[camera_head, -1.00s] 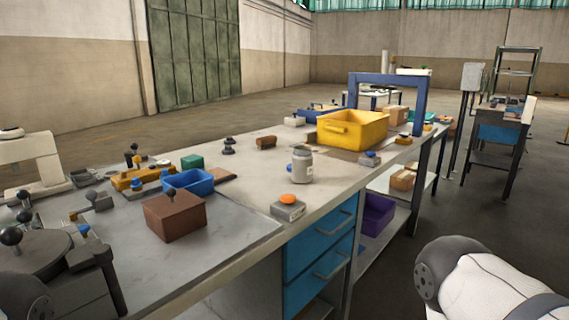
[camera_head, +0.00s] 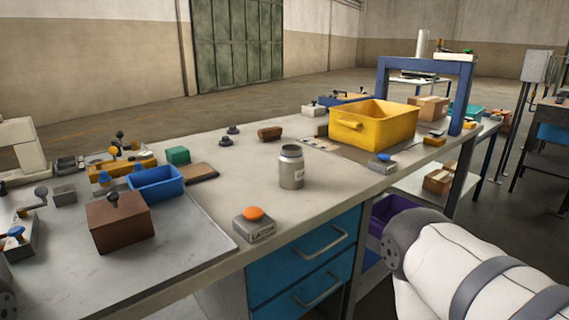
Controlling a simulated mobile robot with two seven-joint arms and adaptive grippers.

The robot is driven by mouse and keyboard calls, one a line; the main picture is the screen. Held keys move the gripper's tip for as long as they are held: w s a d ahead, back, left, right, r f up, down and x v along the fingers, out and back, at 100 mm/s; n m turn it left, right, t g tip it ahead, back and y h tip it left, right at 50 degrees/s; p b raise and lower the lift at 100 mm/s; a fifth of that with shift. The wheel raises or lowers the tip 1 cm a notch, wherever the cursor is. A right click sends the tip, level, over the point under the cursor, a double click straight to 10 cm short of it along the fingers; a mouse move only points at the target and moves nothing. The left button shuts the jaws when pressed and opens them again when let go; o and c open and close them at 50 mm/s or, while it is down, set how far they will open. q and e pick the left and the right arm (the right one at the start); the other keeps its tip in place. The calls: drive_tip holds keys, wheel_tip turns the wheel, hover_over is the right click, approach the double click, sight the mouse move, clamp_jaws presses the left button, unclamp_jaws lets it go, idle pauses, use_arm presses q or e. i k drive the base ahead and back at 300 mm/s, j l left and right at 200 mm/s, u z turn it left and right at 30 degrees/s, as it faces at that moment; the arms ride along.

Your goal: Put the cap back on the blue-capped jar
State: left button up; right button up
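A grey metal jar (camera_head: 291,169) with a pale label stands upright on the workbench, left of the yellow bin. I see no blue cap on its top. Two small dark knobbed pieces (camera_head: 229,134) lie on the bench behind and left of the jar; I cannot tell whether either is a cap or its colour. A small blue-topped piece (camera_head: 382,158) sits on a grey block near the bench's right edge. Part of my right arm shows at the lower right, past the bench edge. Neither gripper is in view.
Near the jar are an orange-topped grey block (camera_head: 254,224), a brown block (camera_head: 270,133) and the yellow bin (camera_head: 373,124) beside a blue frame (camera_head: 472,95). A blue tray (camera_head: 156,185) and brown box (camera_head: 119,222) stand left. The bench (camera_head: 325,200) is clear around the jar.

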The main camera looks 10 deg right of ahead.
sight(292, 159)
drive_tip(key=i+l+u, duration=0.15)
drive_tip(key=l+u, duration=0.3)
drive_tip(key=l, duration=0.65)
drive_tip(key=l+u, duration=0.5)
drive_tip(key=l, duration=0.6)
drive_tip(key=k, duration=0.05)
